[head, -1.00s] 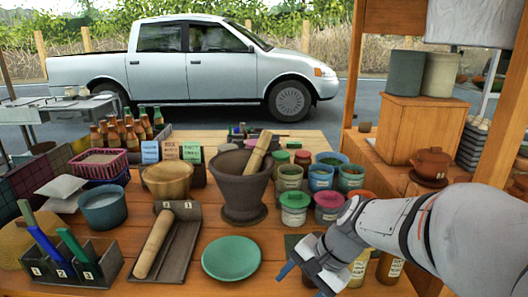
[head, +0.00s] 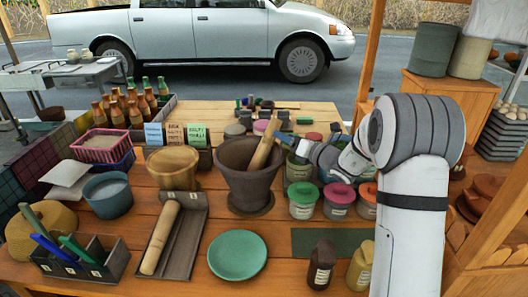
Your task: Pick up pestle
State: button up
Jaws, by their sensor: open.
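A tan wooden pestle (head: 263,145) leans in the dark clay mortar (head: 248,182), its upper end sticking out above the rim and tilted right. Its lower end is hidden inside the bowl. My gripper (head: 284,132) is open, with blue fingers, just right of the pestle's upper part. I cannot tell whether the fingers touch or straddle it. A second tan wooden rod (head: 160,238), thick like a pestle or roller, lies in a dark tray (head: 187,240) to the left of the mortar.
Lidded jars (head: 303,200) stand close to the right of the mortar, under my arm. A wooden bowl (head: 173,168) stands to its left. A green plate (head: 237,255) lies in front. Small label cards (head: 174,135) stand behind on the left.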

aim_at(273, 129)
jog(key=p+x, duration=0.1)
jog(key=x, duration=0.6)
jog(key=shift+s, duration=0.1)
jog(key=shift+c, duration=0.2)
jog(key=shift+r, duration=0.1)
grip_shut()
